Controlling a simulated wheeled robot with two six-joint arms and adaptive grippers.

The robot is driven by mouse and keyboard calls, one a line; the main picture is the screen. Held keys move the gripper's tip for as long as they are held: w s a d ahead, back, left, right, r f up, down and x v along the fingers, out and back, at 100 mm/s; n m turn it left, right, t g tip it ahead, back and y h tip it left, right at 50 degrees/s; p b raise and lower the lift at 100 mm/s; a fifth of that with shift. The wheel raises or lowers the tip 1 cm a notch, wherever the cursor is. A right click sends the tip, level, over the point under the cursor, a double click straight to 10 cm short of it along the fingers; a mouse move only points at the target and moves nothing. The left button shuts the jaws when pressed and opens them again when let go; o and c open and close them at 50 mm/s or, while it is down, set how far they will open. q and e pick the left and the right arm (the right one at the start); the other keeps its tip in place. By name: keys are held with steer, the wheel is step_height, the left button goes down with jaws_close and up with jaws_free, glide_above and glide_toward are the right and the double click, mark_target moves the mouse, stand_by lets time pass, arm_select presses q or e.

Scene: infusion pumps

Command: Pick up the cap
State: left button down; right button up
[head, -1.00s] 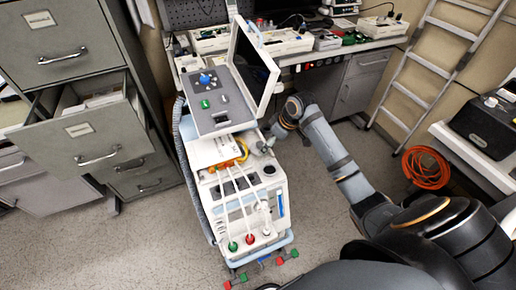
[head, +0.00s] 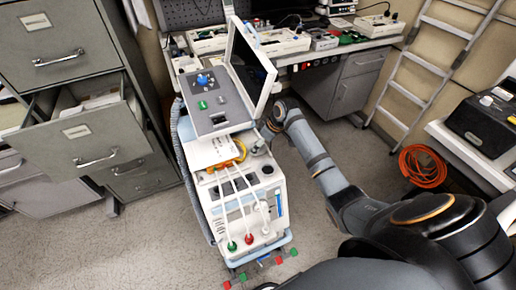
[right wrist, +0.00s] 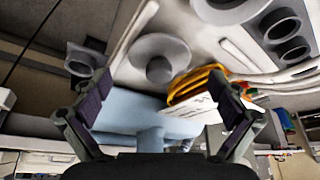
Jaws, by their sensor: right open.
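My right gripper (head: 258,147) is at the right side of the white pump cart (head: 256,215), near its upper shelf. In the right wrist view, the gripper (right wrist: 163,112) is open, with its fingers apart and nothing held between them. A round grey cap-like piece (right wrist: 160,57) with a raised centre is beyond the fingertips, roughly centred between them and apart from them. I cannot tell for sure that this is the cap. A blue knob-like piece (head: 207,79) and a green piece (head: 203,104) are on the cart's upper grey panel. My left gripper is not in view.
A yellow coil (right wrist: 197,83) lies close to the right finger. An open laptop-like screen (head: 250,68) stands above the gripper. A filing cabinet (head: 90,140) with an open drawer is at left, a ladder (head: 430,70) at right. Floor right of the cart is partly clear.

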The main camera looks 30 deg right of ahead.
steer(key=shift+x, duration=0.9)
steer(key=c, duration=1.4)
steer(key=shift+s, duration=0.15)
steer(key=shift+c, duration=1.4)
steer(key=s+d+r, duration=0.7)
steer(key=s+r, duration=0.1)
steer(key=s, duration=0.3)
steer(key=shift+s+p, duration=0.4)
steer(key=shift+p, duration=0.05)
